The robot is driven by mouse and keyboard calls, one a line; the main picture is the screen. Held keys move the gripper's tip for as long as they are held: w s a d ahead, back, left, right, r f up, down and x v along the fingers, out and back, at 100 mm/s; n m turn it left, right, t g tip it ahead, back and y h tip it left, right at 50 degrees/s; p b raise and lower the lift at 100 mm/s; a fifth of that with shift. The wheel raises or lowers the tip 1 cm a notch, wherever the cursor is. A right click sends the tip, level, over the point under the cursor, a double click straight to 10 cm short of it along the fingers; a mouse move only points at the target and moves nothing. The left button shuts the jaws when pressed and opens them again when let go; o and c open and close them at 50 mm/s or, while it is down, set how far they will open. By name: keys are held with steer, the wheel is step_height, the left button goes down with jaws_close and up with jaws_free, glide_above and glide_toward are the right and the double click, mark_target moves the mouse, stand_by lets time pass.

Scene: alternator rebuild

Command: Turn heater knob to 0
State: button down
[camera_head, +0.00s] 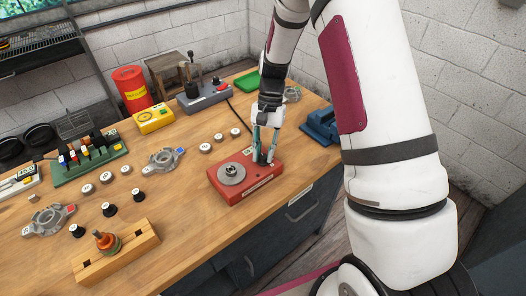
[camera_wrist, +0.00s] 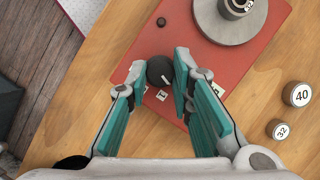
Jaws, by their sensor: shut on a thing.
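The red heater (camera_head: 228,193) sits near the bench's right front edge, with a round grey plate on top. Its red top also fills the upper middle of the wrist view (camera_wrist: 222,72). The black heater knob (camera_wrist: 158,69) has a white pointer mark directed toward the lower right in the wrist view. Small white labels lie beside it, too small to read surely. My gripper (camera_wrist: 161,67) is shut on the knob, one teal-padded finger on each side. In the head view, my gripper (camera_head: 265,157) points down at the heater's right end and mostly hides the knob.
A metal part (camera_head: 231,170) stands on the heater plate. Numbered weights (camera_wrist: 298,95) lie on the wood nearby. A blue vise-like block (camera_head: 320,127) stands right of my gripper. A grey control box (camera_head: 203,97) and a red can (camera_head: 131,87) stand behind.

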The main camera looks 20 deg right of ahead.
steer(key=shift+a+n+g+h+b, duration=0.1)
steer(key=shift+n+g+h+b, duration=0.35)
steer(key=shift+n, duration=1.15)
steer(key=c, duration=1.4)
jaws_free()
steer(key=shift+w+r, duration=0.1)
steer(key=v, duration=1.1)
steer(key=shift+a+r, duration=0.1)
steer(key=shift+r, duration=0.35)
